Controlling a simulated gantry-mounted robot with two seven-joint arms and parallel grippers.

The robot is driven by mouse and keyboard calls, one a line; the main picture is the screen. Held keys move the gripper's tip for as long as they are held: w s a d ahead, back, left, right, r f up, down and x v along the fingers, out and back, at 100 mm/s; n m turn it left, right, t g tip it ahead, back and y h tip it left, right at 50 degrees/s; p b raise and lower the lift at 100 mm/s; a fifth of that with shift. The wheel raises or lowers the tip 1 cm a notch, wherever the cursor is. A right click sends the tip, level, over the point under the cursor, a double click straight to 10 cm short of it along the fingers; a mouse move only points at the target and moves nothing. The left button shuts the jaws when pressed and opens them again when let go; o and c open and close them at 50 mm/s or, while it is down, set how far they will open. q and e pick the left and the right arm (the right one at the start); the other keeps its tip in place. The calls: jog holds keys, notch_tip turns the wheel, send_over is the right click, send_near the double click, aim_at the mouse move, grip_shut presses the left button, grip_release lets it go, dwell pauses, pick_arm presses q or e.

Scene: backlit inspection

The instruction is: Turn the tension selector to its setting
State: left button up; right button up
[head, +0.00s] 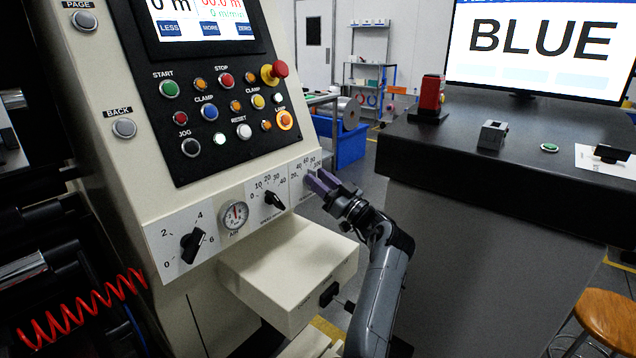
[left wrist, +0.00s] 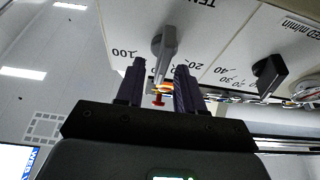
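The tension selector is a grey knob (left wrist: 165,42) on a white scale plate (left wrist: 130,22) in the left wrist view, where the plate appears upside down. Its label is cut off after "TEN", and 100 and 20 can be read on the scale. My left gripper (left wrist: 155,85) is open, with one dark purple finger on each side of the knob's near end. I cannot tell whether they touch it. In the head view my left gripper (head: 320,184) is at the rightmost dial plate (head: 298,181) and hides its knob. The knob's setting is unclear. My right gripper is not in view.
A beige box (head: 290,268) juts out below. Push buttons fill the black panel (head: 215,110) above. A monitor (head: 540,45) reading "BLUE" stands on the dark counter (head: 470,150).

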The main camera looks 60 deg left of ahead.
pick_arm(q)
jog(key=shift+s+a+r, duration=0.15)
jog(key=shift+a, duration=0.2)
grip_shut()
jog(key=shift+w+m+t+p, duration=0.15)
jog(key=shift+m+t+p, duration=0.95)
jog(key=shift+m+p, duration=1.8)
jog(key=shift+w+m+t+p, duration=0.1)
jog(key=shift+m+t+p, duration=1.15)
jog(key=shift+p, duration=3.1)
grip_release()
jog(key=shift+a, duration=0.1)
